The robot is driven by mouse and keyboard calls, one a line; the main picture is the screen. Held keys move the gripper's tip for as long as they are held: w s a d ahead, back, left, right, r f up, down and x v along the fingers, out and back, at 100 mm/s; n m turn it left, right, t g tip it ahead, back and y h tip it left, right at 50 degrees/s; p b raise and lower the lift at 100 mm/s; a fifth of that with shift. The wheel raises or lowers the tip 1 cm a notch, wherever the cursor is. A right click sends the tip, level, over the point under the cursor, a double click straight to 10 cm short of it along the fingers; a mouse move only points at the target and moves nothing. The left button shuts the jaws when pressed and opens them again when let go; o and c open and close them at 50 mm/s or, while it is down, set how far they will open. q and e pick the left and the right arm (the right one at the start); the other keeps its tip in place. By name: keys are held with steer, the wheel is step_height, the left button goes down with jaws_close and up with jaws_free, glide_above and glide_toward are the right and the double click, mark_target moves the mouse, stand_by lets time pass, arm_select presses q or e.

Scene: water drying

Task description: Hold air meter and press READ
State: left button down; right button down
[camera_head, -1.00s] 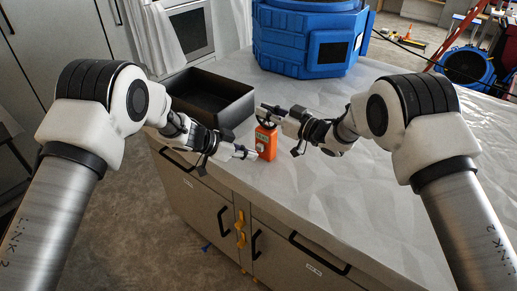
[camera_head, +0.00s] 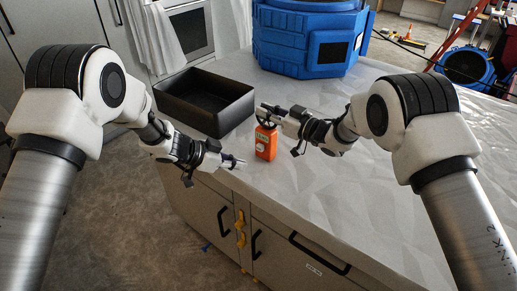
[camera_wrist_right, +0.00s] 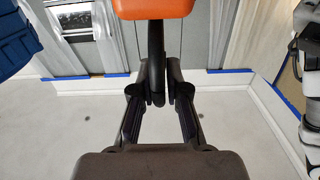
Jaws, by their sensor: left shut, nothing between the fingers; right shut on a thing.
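The orange air meter (camera_head: 266,145) stands upright near the front edge of the covered counter, with a small light label on its face. My right gripper (camera_head: 262,113) is shut on the top of the meter. In the right wrist view, the right gripper's fingers (camera_wrist_right: 160,97) close around a dark part under the orange body (camera_wrist_right: 153,9). My left gripper (camera_head: 241,163) is shut and empty, to the left of the meter and a little lower, with a gap between them. The READ button is too small to make out.
A black open tray (camera_head: 205,102) stands on the counter behind the left gripper. A large blue machine (camera_head: 305,40) stands at the back. The white covered counter (camera_head: 380,210) is clear to the right. Cabinet handles (camera_head: 320,255) run below the front edge.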

steer(key=c, duration=1.1)
jaws_free()
